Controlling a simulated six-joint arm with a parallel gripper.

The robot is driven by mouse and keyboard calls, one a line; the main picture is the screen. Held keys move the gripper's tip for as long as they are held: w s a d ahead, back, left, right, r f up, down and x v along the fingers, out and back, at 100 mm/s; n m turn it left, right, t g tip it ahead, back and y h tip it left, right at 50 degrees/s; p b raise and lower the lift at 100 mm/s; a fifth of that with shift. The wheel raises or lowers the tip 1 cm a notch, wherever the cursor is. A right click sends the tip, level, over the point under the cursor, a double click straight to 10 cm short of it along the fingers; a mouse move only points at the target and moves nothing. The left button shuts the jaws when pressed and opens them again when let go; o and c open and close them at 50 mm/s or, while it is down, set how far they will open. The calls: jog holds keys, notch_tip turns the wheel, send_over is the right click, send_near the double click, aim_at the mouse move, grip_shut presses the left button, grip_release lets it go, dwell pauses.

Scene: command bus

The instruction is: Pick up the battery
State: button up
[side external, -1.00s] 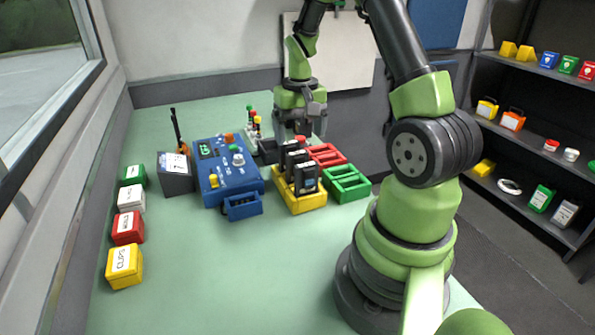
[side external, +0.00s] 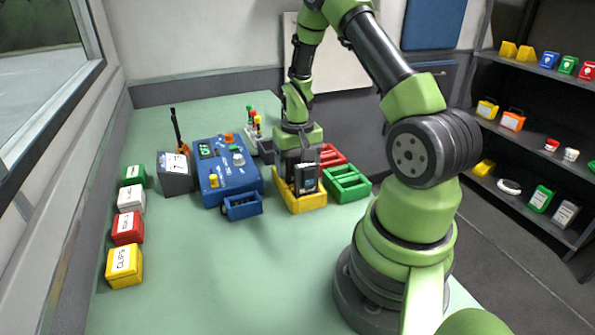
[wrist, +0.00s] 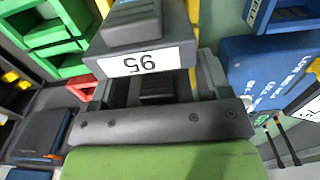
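Dark batteries stand upright in a yellow holder (side external: 301,205) on the green table. The nearest battery (side external: 306,178) shows clearly in the side view. In the wrist view, a battery with a white label (wrist: 148,62) stands close in front of my gripper; its number is upside down and looks like 95. My gripper (side external: 297,175) points down, low over the holder, at the batteries behind the nearest one. Its fingers (wrist: 157,88) look apart, with a dark battery top between them. The fingertips are hidden, and I cannot see contact.
A blue control box (side external: 225,172) and small blue tray (side external: 242,206) stand left of the holder. A green crate (side external: 347,184) and red crate (side external: 332,156) stand at its right. Small labelled boxes (side external: 127,228) line the left edge. The front table is clear.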

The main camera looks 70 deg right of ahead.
jog(key=c, duration=0.8)
notch_tip(320, 180, up, 10)
jog(key=shift+r, duration=0.1)
dwell(0.6)
